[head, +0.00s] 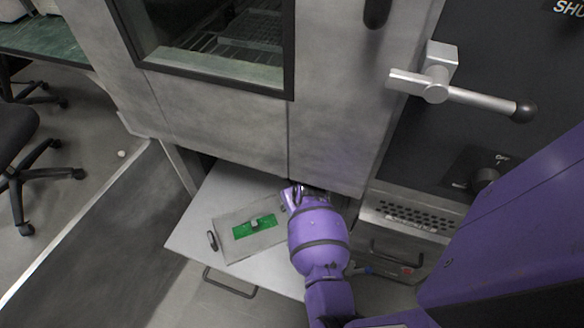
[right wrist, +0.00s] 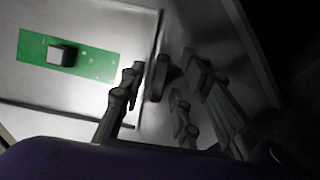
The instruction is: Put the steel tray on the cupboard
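The steel tray (head: 230,252) lies flat on a pale, low surface with a front handle, which may be a cupboard top (head: 192,228). The tray holds a green board (head: 242,231) with a small grey block on it. One dark tray handle (head: 212,240) is at its left end. My right gripper (head: 290,194) is at the tray's right end, partly hidden by my purple arm. In the right wrist view the tray (right wrist: 95,20) has its other handle (right wrist: 158,78) between the gripper's spread fingers (right wrist: 160,92), with gaps on both sides. My left gripper is out of view.
A large grey cabinet (head: 215,120) with a window stands close behind the tray. A lever handle (head: 460,92) sticks out on the dark panel at right. A perforated metal unit (head: 410,215) is right of my arm.

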